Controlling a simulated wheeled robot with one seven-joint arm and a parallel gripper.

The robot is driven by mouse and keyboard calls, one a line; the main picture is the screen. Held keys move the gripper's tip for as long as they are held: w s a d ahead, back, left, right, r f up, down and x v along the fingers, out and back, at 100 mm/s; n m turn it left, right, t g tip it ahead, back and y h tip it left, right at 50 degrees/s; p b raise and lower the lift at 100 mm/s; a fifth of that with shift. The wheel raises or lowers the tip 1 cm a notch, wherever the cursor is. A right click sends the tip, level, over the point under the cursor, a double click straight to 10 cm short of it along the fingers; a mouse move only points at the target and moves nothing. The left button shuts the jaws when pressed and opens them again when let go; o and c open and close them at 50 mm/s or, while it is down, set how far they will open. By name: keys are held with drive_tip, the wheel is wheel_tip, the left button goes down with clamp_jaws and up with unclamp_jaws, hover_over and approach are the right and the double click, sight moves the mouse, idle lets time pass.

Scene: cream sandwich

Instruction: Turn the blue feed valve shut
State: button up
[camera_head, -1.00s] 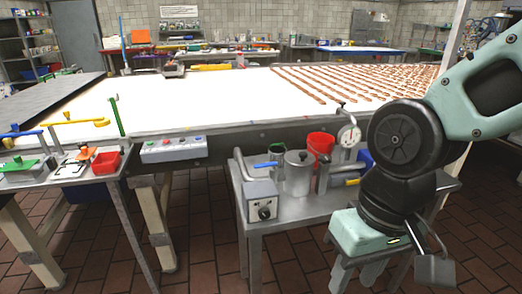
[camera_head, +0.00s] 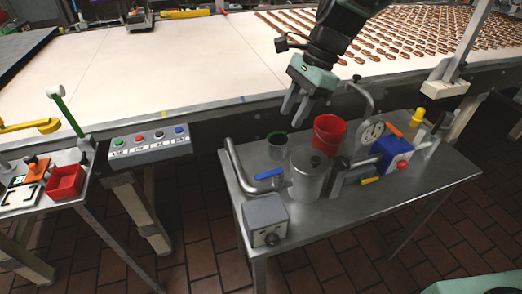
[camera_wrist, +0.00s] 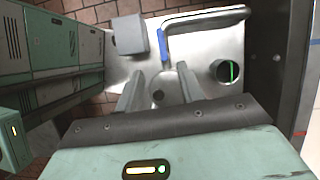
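The blue feed valve is a short blue lever (camera_head: 268,174) beside a bent grey pipe (camera_head: 238,165) on the small metal table.
A grey box with a knob (camera_head: 265,219) stands at the front left corner. The conveyor (camera_head: 190,75) runs behind.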

sight(262, 175)
drive_tip(key=p+x, duration=0.2)
drive_tip(key=x, duration=1.5)
drive_tip(key=shift+f, duration=0.15)
clamp_jaws()
